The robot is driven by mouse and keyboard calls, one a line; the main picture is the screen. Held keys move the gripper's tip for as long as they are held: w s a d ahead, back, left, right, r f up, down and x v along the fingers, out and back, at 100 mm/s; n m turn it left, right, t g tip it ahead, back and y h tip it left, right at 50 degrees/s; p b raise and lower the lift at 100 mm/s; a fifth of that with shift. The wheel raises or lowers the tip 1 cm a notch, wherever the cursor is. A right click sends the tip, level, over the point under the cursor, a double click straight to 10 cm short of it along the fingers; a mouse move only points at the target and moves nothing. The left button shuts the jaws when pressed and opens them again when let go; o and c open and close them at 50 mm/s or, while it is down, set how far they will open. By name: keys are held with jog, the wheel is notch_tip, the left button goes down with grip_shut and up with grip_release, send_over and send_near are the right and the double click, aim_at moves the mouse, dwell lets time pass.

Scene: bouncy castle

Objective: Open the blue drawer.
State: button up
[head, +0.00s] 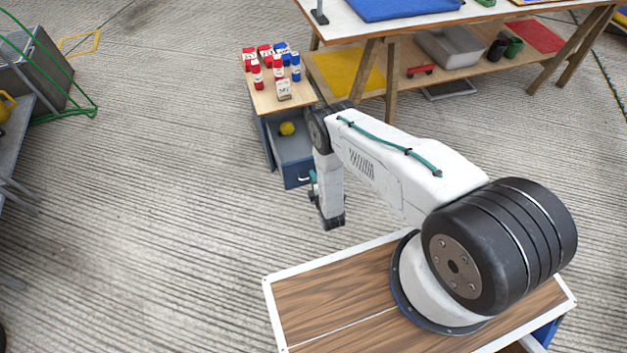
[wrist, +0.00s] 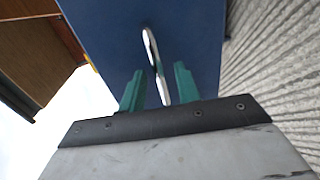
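The blue drawer (head: 297,171) is in the small cabinet below and left of the worktable, in the head view. It stands pulled out, and a yellow ball (head: 287,128) lies inside. In the wrist view the blue drawer front (wrist: 195,35) fills the upper middle, with its pale metal handle (wrist: 151,48). My gripper (wrist: 159,88) is open; its two green fingers are on either side of the handle's near end, with a gap visible. In the head view my gripper (head: 313,180) is just right of the drawer front, mostly hidden by my arm.
Red, blue and white bottles and boxes (head: 267,62) stand on the cabinet's wooden top (head: 298,99). A long worktable (head: 345,30) with a lower shelf is behind, to the right. A grey bench (head: 20,130) is at far left. The ribbed floor (head: 170,200) between is clear.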

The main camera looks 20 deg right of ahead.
jog(key=shift+a, duration=0.15)
jog(key=v, duration=0.7)
jog(key=shift+s, duration=0.4)
